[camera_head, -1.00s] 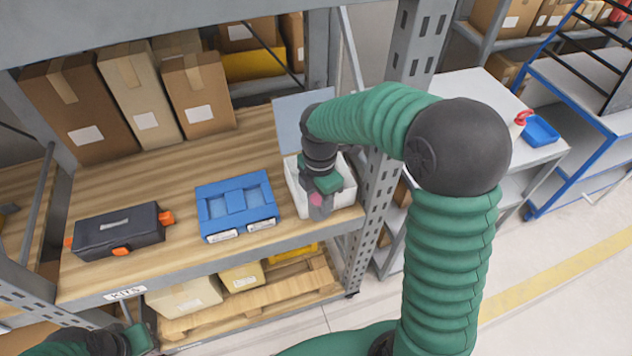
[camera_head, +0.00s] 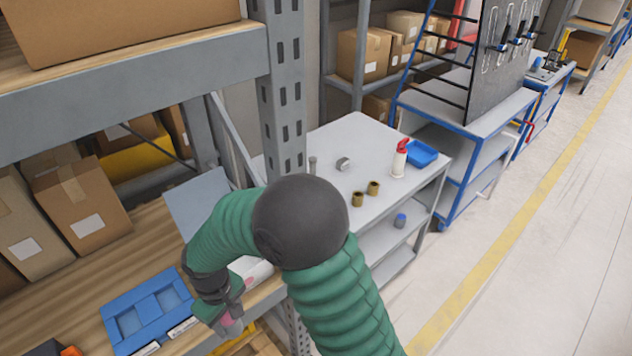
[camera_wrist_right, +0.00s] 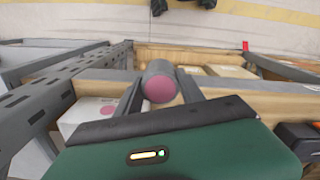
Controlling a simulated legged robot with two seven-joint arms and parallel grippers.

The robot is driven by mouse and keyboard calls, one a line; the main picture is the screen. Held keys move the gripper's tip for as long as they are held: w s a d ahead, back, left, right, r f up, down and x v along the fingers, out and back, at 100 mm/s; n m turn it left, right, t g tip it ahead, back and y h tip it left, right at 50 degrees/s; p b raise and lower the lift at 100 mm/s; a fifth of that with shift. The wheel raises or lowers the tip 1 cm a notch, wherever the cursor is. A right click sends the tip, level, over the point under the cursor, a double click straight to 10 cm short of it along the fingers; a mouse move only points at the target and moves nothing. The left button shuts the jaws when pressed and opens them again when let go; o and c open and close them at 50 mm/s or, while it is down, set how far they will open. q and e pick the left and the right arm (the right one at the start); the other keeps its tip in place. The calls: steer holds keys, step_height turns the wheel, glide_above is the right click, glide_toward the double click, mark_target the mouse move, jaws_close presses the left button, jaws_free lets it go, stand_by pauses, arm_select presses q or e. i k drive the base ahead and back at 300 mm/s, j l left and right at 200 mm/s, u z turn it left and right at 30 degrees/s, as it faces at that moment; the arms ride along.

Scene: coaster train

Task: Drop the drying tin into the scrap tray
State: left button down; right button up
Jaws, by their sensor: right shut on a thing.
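My right gripper (camera_head: 228,318) is shut on a grey tin with a pink end, the drying tin (camera_wrist_right: 160,88). In the right wrist view the tin sits between the two fingers, its pink end facing the camera. In the head view the gripper is low, in front of the shelf edge and near the white box (camera_head: 250,268), which my arm partly hides. A small blue tray (camera_head: 421,153), which may be the scrap tray, lies on the grey cart at the far right corner. My left gripper is out of view.
The grey cart (camera_head: 340,135) carries a red-topped white bottle (camera_head: 399,160), two brass cylinders (camera_head: 358,199) and a silver ring-like part (camera_head: 343,163). A grey rack post (camera_head: 283,90) stands between shelf and cart. A blue case (camera_head: 148,312) lies on the shelf. The right-hand floor is clear.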

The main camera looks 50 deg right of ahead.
mark_target(421, 157)
steer(key=i+l+z, duration=0.1)
steer(key=z, duration=1.95)
